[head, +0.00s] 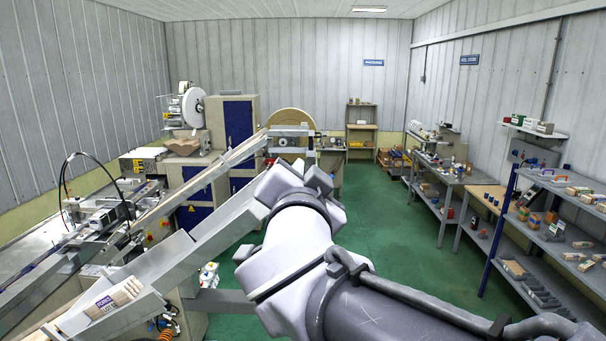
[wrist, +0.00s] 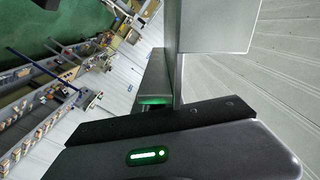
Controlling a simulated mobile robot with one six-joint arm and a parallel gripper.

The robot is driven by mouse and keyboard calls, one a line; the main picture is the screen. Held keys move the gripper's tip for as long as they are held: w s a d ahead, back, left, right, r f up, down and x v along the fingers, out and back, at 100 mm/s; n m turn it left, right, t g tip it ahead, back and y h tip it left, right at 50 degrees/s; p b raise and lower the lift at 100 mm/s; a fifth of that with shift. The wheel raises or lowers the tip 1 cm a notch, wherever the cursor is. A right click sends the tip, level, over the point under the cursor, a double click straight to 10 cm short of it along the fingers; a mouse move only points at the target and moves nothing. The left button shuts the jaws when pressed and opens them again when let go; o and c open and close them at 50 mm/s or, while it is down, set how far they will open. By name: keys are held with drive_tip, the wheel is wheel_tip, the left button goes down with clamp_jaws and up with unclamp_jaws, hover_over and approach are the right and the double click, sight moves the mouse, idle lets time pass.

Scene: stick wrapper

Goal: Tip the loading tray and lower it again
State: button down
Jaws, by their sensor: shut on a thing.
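The loading tray (head: 205,238) is a long pale grey channel in the head view. It slopes from the lower left up to the right, where its far end goes behind my arm. A bundle of pale wooden sticks with a printed paper band (head: 115,298) lies near its lower end. My gripper is mostly hidden behind my own wrist in the head view. In the wrist view my gripper (wrist: 164,72) is shut on a grey part, seen beside a flat grey panel (wrist: 218,25). I take this part to be the tray, but its grip point is not clearly visible.
A machine with a long sloping rail (head: 205,178) stands at left. A cabinet with blue doors (head: 238,120) and a large tan reel (head: 291,118) stand behind. Shelves (head: 560,235) line the right wall. The green floor (head: 400,245) between is clear.

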drive_tip(key=d+f+m+b, duration=0.2)
drive_tip(key=f+m+b, duration=0.2)
drive_tip(key=f+b, duration=0.5)
drive_tip(key=d+f+m+b, duration=0.3)
drive_tip(key=f+b, duration=0.6)
drive_tip(key=b, duration=0.4)
drive_tip(key=shift+d+f+m, duration=0.35)
drive_tip(key=shift+m, duration=0.15)
drive_tip(key=shift+f, duration=0.15)
drive_tip(key=c, duration=1.8)
unclamp_jaws()
drive_tip(key=o, duration=0.3)
drive_tip(key=shift+s, duration=0.1)
drive_tip(key=shift+r, duration=0.2)
